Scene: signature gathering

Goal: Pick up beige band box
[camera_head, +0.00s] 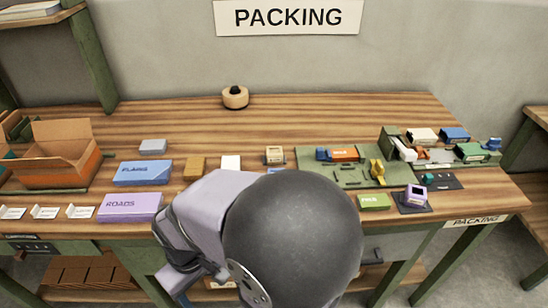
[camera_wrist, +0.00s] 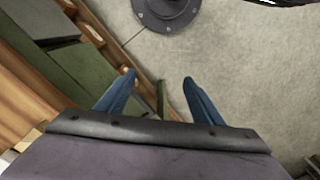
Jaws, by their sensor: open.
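A small beige box with dark markings (camera_head: 275,155) sits on the wooden table left of the green board. A round beige container with a dark top (camera_head: 235,97) stands at the back of the table by the wall. I cannot tell for sure which is the beige band box. My gripper (camera_wrist: 159,82) is open in the wrist view, its two blue fingers apart with nothing between them, pointing over grey floor beside a table edge. In the head view my arm hides the gripper and part of the table front.
An open cardboard box (camera_head: 55,160) stands at the left, near a blue box (camera_head: 143,173) and a purple box (camera_head: 131,208). The green board (camera_head: 345,175) at the right bears small coloured vehicles. The table back is mostly clear.

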